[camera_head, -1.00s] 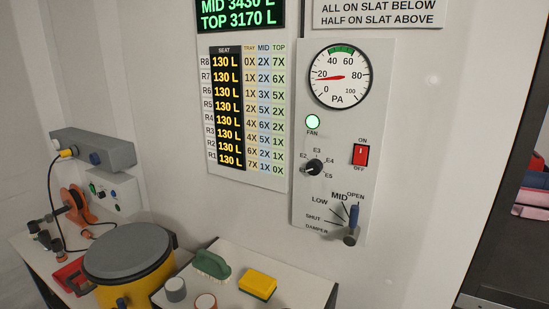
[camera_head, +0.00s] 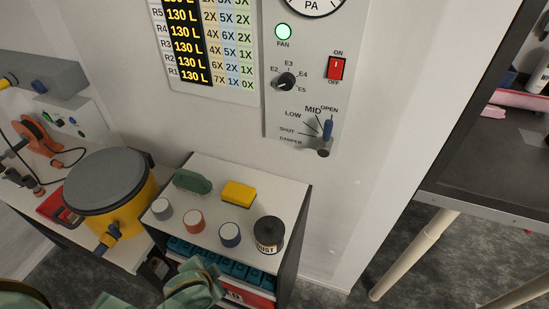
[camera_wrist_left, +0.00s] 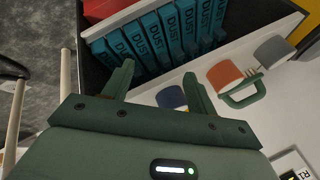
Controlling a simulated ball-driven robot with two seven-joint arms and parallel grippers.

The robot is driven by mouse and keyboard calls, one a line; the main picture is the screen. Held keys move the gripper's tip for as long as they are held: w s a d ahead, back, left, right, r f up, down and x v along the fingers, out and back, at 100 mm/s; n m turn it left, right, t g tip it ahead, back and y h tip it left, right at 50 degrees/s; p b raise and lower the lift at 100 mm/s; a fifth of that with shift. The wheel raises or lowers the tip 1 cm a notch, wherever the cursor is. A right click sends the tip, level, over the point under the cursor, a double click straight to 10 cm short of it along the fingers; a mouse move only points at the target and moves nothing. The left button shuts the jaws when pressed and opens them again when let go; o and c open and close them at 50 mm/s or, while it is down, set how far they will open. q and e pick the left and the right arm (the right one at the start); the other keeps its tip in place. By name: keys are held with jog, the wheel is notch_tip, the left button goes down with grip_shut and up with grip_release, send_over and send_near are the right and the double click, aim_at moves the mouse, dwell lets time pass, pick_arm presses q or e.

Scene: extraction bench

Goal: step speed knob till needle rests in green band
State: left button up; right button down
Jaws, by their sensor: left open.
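The black speed knob (camera_head: 286,82) sits on the grey wall panel (camera_head: 277,123), among marks E2 to E5; its exact setting is too small to tell. The round PA gauge (camera_head: 312,6) is cut off at the top edge in the head view, so its needle and green band are hidden now. My left gripper (camera_head: 205,271) is low at the bottom, in front of the small bench and well below the knob. In the left wrist view the gripper (camera_wrist_left: 158,72) is open and empty, facing a row of teal DUST boxes (camera_wrist_left: 160,40). My right gripper is not in view.
Below stand a yellow sponge (camera_head: 239,192), a green brush (camera_head: 192,181) and several jars. A dark shelf (camera_head: 475,165) stands at right.

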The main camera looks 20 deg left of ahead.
pick_arm(q)
jog(key=w+r+n+t+p, duration=0.1)
jog(key=w+r, duration=0.2)
jog(key=r, duration=0.3)
jog(key=w+d+r+n+t, duration=0.1)
jog(key=w+r+t, duration=0.1)
jog(key=r, duration=0.4)
jog(key=w+r+n+t+p, duration=0.1)
jog(key=w+r, duration=0.2)
jog(key=r, duration=0.2)
jog(key=n+t+h, duration=0.3)
jog(key=n+t, duration=0.4)
jog(key=t, duration=0.1)
send_near(285, 85)
jog(key=w, duration=0.9)
jog(key=shift+d+f, duration=0.1)
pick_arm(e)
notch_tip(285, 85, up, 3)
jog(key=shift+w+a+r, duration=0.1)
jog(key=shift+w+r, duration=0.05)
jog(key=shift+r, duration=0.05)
pick_arm(q)
jog(key=shift+c, duration=0.3)
jog(key=c, duration=0.9)
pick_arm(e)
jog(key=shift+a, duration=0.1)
